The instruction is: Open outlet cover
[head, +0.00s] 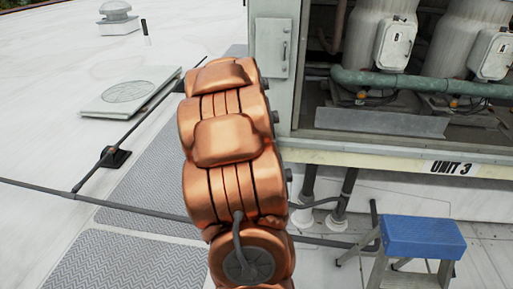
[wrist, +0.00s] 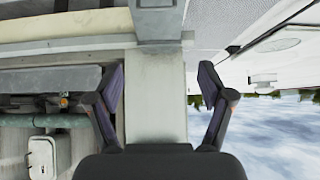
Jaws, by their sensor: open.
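My gripper (wrist: 160,82) is open and empty in the wrist view, its two dark fingers spread in front of a pale upright post (wrist: 156,105) of the rooftop unit. A grey box-like part (wrist: 158,20) crosses the post at the top of the wrist view, beyond the fingertips and apart from them. In the head view a grey box with a closed front and small handle (head: 273,47) is on the unit's left corner. I cannot tell whether either is the outlet cover. My copper arm hides the gripper and the lower corner in the head view.
The open unit bay (head: 405,110) with a green pipe (head: 420,84) is at the right. A blue-topped step stool (head: 422,237) stands below it. Dark conduits (head: 120,207) cross the white roof at left, beside grey walkway mats (head: 125,262).

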